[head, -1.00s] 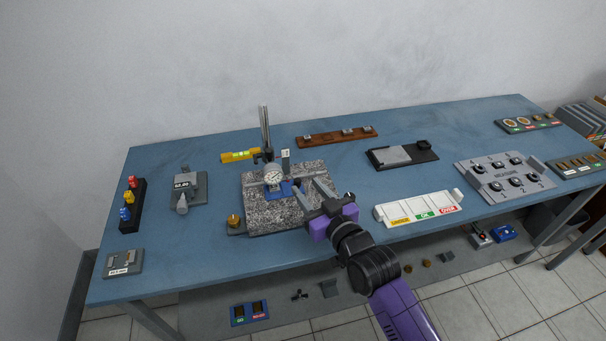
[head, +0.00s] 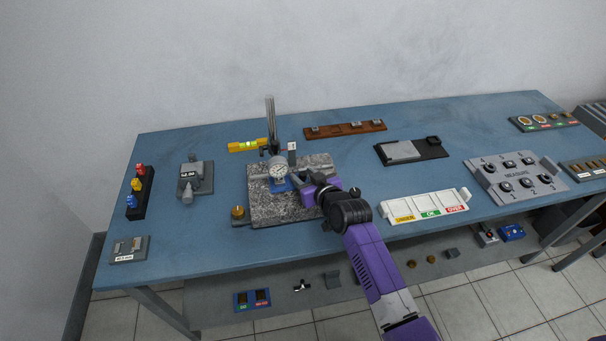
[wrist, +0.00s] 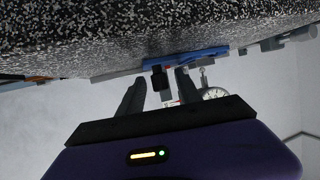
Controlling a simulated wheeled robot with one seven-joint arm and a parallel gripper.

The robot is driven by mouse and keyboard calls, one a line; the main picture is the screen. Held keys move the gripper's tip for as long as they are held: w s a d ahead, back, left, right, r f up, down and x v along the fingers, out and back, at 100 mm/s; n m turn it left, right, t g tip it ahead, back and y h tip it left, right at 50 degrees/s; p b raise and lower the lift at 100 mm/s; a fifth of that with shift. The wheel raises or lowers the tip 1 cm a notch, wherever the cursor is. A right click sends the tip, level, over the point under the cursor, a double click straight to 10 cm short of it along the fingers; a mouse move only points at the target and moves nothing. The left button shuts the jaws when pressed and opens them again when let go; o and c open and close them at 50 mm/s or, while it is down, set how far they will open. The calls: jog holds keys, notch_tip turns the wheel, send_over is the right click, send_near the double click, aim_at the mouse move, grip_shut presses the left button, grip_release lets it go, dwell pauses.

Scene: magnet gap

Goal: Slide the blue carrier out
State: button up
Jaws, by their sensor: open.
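The blue carrier (head: 281,186) lies flat on the speckled granite plate (head: 262,213), under the round dial gauge (head: 278,171). It shows in the wrist view as a blue strip (wrist: 204,54) along the granite. My gripper (head: 296,181) is at the carrier's right side, low over the plate. In the wrist view the fingers of my gripper (wrist: 159,76) are apart, with a small dark block (wrist: 158,77) showing between their tips. I cannot tell whether either finger touches it. My gripper hides part of the plate's right side in the head view.
The gauge's upright post (head: 270,115) stands behind the carrier. A brass knob (head: 238,212) is at the plate's front left. A yellow level (head: 248,145) lies behind, and a white sorting tray (head: 424,207) stands to the right. The table between the plate and the left-hand items is clear.

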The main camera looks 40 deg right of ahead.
jog(key=shift+w+d+f, duration=0.15)
jog(key=shift+w+f, duration=0.05)
jog(key=shift+w, duration=0.15)
jog(key=shift+c, duration=0.2)
grip_shut()
dwell(1.1)
